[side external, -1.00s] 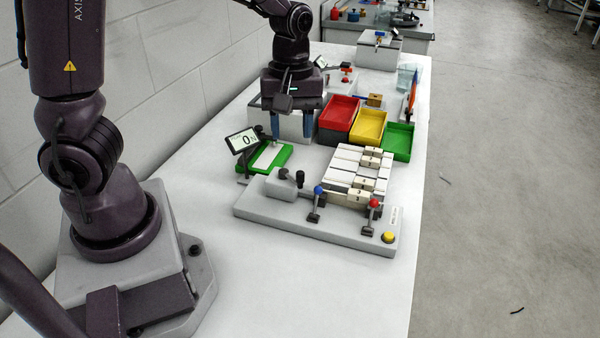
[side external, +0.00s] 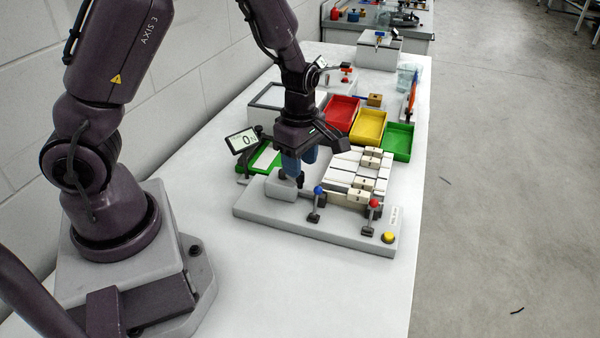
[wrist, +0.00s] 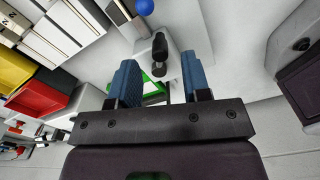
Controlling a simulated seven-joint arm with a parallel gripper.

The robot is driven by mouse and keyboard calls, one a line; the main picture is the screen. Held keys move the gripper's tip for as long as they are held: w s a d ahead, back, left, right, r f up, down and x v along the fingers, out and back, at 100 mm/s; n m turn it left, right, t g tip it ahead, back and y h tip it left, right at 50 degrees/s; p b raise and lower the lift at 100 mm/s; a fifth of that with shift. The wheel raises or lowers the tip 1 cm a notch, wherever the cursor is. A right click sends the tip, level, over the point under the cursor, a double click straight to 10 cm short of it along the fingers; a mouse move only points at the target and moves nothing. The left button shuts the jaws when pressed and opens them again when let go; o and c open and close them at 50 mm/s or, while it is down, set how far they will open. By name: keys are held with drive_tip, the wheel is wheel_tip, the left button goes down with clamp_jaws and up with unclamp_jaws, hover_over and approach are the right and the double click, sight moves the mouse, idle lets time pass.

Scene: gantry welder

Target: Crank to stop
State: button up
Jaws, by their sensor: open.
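The grey machine base (side external: 340,234) lies on the white bench and carries a grey housing (side external: 277,186) with a small black crank (side external: 300,182), partly hidden by my gripper. In the wrist view the black crank (wrist: 159,48) shows beyond and between my fingertips. My gripper (side external: 300,166) points down with two blue fingers just above the crank. In the wrist view my gripper (wrist: 160,78) is open, with a wide gap and nothing held. I cannot tell whether a finger touches the crank.
A blue-knobbed lever (side external: 318,191), a red-knobbed lever (side external: 373,204) and a yellow button (side external: 388,237) stand on the base. White keyed slats (side external: 345,165) lie behind them. A display (side external: 242,140) and red, yellow and green bins (side external: 398,141) stand nearby.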

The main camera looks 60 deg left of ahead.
drive_tip(key=shift+f, duration=1.75)
clamp_jaws()
